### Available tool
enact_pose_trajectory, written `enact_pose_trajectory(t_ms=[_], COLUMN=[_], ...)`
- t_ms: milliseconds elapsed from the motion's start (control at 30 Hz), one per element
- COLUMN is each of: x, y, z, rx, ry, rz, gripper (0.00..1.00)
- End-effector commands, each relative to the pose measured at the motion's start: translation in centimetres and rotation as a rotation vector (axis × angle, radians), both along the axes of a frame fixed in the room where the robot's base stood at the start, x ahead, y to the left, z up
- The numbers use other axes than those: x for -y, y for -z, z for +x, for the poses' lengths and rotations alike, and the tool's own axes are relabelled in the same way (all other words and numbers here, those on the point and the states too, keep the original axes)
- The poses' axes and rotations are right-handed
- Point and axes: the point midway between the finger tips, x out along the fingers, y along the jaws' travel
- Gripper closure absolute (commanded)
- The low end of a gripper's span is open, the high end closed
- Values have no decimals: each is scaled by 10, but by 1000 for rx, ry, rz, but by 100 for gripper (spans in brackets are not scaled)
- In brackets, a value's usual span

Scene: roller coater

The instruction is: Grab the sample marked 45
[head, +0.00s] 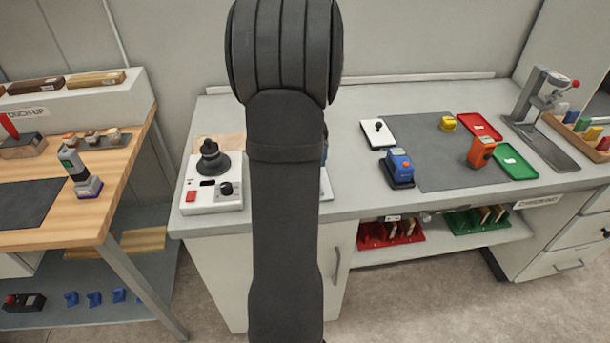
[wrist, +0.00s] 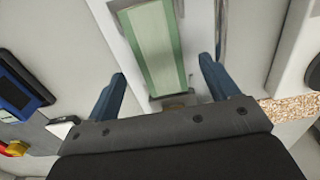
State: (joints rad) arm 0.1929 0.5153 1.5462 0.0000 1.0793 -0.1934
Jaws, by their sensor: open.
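In the wrist view my gripper (wrist: 162,68) is open, with its two blue fingers apart. In the head view my arm covers the middle of the bench and hides the gripper and most of what lies there. Small upright pieces stand in a red rack (head: 372,240) and a green rack (head: 466,226) on the under-shelf.
The grey bench (head: 350,205) holds a white device with a black knob (head: 212,198), a blue instrument (head: 398,167), an orange instrument (head: 480,151), a red tray (head: 478,124), a green tray (head: 514,165) and a lever stand (head: 540,100). A wooden bench (head: 118,165) stands left.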

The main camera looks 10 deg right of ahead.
Motion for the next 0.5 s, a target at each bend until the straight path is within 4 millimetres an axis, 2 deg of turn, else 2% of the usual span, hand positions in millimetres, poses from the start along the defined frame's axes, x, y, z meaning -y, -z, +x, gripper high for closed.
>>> enact_pose_trajectory(t_ms=[100,200,500], x=[0,0,0], y=[21,31,35], z=[-2,-1,-1], rx=[-5,-3,0], ry=[0,0,0], rz=[1,0,0], gripper=[20,20,22])
